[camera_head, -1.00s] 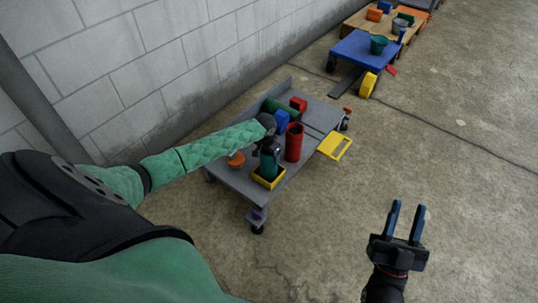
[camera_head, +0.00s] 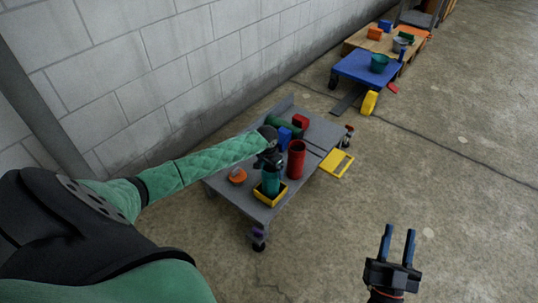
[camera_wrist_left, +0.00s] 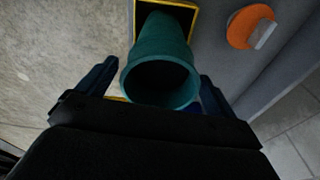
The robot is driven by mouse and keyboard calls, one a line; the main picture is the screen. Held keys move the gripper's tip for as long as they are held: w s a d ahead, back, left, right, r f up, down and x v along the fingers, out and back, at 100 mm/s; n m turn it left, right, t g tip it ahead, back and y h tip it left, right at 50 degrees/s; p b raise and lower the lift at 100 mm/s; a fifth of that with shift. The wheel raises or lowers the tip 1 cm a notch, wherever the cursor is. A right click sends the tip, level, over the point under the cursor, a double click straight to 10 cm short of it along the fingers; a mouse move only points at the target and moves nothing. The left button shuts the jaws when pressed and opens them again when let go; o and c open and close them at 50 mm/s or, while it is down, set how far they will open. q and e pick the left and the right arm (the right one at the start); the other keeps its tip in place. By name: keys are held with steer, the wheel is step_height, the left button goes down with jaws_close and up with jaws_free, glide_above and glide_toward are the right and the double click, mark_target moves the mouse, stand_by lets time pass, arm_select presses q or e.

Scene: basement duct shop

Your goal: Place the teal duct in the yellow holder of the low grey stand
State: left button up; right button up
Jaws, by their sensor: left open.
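The teal duct (camera_head: 270,182) stands in the yellow holder (camera_head: 268,198) on the low grey stand (camera_head: 232,194). In the left wrist view the duct (camera_wrist_left: 160,72) shows its open top end, and the yellow holder (camera_wrist_left: 197,12) frames its lower end. My left gripper (camera_head: 270,160) is at the top of the duct. In the left wrist view its fingers (camera_wrist_left: 158,82) are spread, one on each side of the duct, with a gap at least on the left. My right gripper (camera_head: 397,246) is open and empty over the floor at the lower right.
A red cylinder (camera_head: 296,160) stands close right of the duct. A blue block (camera_head: 284,137), a red block (camera_head: 300,122) and a green object (camera_head: 278,126) are behind. An orange item (camera_head: 237,175) lies left. A blue cart (camera_head: 366,68) stands further back.

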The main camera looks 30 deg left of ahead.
arm_select(q)
step_height(320, 180, up, 9)
steer(key=s+p, duration=0.1)
arm_select(e)
step_height(320, 180, down, 18)
steer(key=a+g+h, duration=0.1)
steer(key=g, duration=0.5)
arm_select(q)
steer(key=shift+a+f, duration=0.1)
steer(key=shift+f, duration=0.05)
arm_select(e)
steer(key=shift+w+a+r, duration=0.1)
